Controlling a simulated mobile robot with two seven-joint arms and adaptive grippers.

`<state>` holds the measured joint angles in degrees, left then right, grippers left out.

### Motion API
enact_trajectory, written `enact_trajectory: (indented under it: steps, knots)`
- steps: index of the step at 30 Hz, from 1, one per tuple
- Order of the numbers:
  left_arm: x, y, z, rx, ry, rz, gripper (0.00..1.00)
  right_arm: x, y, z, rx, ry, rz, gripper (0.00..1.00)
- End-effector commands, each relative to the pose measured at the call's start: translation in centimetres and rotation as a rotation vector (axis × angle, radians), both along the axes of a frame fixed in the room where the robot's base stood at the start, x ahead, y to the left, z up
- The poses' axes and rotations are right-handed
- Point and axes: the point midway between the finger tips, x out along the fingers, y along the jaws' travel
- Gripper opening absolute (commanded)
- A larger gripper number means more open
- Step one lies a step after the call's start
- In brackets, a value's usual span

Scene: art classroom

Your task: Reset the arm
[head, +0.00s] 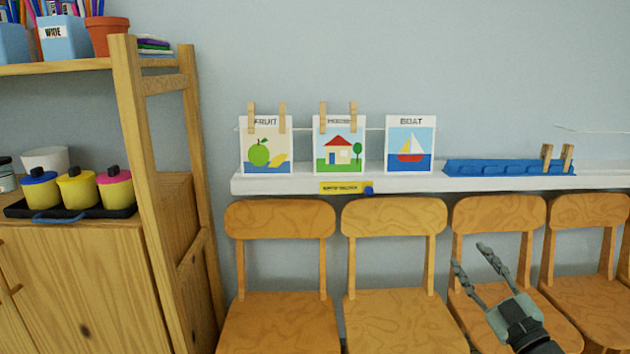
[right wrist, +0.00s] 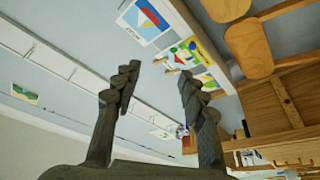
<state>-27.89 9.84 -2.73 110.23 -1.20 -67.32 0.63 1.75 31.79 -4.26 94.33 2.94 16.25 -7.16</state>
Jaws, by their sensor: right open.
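My right gripper (head: 474,262) is open and empty, in front of the chairs at the lower right of the head view. Its fingers point up and to the left, below the white ledge. In the right wrist view, the two fingers of the right gripper (right wrist: 160,75) stand apart with nothing between them. My left gripper is not in view.
A white ledge (head: 380,183) holds a fruit card (head: 265,150), a house card (head: 340,150), a boat card (head: 410,148) and a blue rack (head: 495,168) with two clothespins (head: 556,157). Wooden chairs (head: 395,220) line the wall below. A wooden shelf (head: 150,190) stands left.

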Motion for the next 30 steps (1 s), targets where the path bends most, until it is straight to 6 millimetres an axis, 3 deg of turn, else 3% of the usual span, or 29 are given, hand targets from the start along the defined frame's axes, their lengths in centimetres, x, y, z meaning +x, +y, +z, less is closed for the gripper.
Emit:
enact_trajectory:
  steps: [2, 3, 8, 14, 17, 21, 25, 30]
  knots:
    - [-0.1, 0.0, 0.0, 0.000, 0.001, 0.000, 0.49, 0.0, -1.6, 0.6, -0.066, 0.005, -0.003, 0.42]
    - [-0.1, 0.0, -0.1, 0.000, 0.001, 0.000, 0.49, -0.3, -1.4, -1.5, -0.051, 0.065, -0.021, 0.42]
    - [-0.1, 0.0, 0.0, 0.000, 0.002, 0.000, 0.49, -1.2, -2.5, -6.8, -0.054, 0.248, -0.092, 0.42]
    - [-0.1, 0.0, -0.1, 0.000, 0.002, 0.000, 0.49, -4.3, -4.4, -14.5, -0.067, 0.514, -0.199, 0.42]
    - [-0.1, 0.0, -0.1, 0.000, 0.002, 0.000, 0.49, -7.4, -5.6, -19.2, -0.079, 0.683, -0.273, 0.42]
    - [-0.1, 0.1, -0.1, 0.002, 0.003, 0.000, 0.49, -13.8, -7.8, -25.6, -0.108, 0.949, -0.400, 0.42]
    - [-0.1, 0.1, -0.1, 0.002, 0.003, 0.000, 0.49, -19.4, -9.3, -29.2, -0.133, 1.135, -0.500, 0.42]
    - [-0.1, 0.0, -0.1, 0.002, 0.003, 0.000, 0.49, -25.5, -10.8, -31.7, -0.165, 1.314, -0.603, 0.42]
